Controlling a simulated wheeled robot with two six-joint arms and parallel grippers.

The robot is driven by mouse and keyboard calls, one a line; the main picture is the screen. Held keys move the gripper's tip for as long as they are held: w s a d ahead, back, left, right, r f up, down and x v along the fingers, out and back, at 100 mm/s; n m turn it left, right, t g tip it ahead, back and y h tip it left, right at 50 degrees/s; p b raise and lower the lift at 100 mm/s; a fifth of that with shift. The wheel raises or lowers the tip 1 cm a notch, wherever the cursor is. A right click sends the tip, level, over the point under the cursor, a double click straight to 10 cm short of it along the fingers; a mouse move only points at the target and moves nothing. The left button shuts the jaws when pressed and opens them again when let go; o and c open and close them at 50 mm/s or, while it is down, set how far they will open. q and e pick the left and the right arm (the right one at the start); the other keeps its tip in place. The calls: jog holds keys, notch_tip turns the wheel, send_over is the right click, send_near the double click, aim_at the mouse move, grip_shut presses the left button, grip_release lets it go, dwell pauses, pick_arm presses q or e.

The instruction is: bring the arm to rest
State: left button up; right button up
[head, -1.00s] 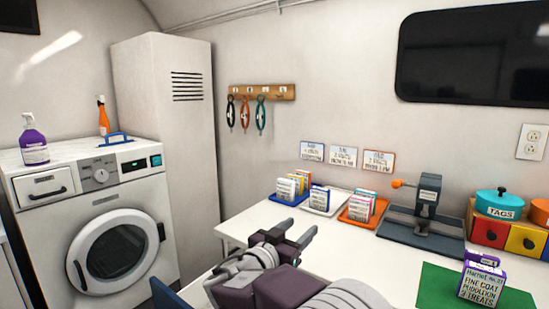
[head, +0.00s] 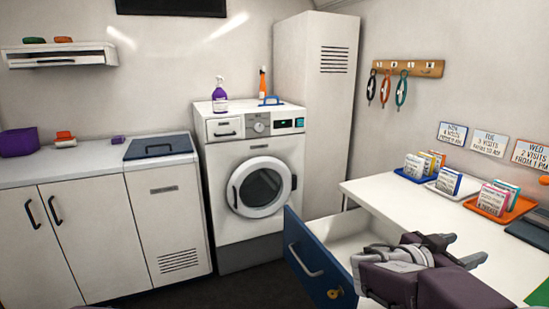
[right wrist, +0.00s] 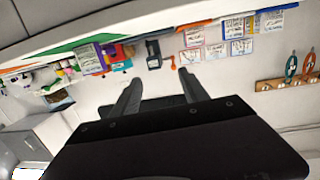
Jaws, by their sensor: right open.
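My right gripper (head: 458,250) is at the lower right of the head view, by the near edge of the white table (head: 385,192). Its two fingers stand apart with nothing between them. In the right wrist view the fingers (right wrist: 160,95) are also spread and empty, and that picture shows the room upside down. My left gripper is not in view.
An open blue-fronted drawer (head: 303,262) sticks out left of my right arm. Blue (head: 411,176), white (head: 455,191) and orange (head: 492,212) trays of cards stand on the table. A washing machine (head: 256,180) and white cabinets (head: 90,235) line the back. Dark floor lies between.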

jog(key=s+a+f+n+g+y, duration=0.1)
jog(key=s+a+f+g+y, duration=0.15)
jog(key=f, duration=0.35)
jog(key=s+a+f+n+g+y, duration=0.1)
jog(key=s+f+y, duration=0.1)
jog(key=s+f, duration=0.35)
jog(key=s+a+f+n+g+y, duration=0.1)
jog(key=s+a+f+g+y, duration=0.15)
jog(key=f, duration=0.55)
jog(key=s+a+f+n+t+y, duration=0.1)
jog(key=a+f+n+y, duration=0.4)
jog(key=a, duration=0.3)
jog(key=s+a+f+n+t+y, duration=0.1)
jog(key=a+f+n+y, duration=0.35)
jog(key=a, duration=0.35)
pick_arm(q)
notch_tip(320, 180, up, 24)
jog(key=p, duration=2.3)
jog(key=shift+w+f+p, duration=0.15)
jog(key=shift+p, duration=0.25)
pick_arm(e)
notch_tip(320, 180, up, 24)
jog(key=n, duration=0.1)
jog(key=shift+w, duration=0.2)
jog(key=shift+n, duration=0.25)
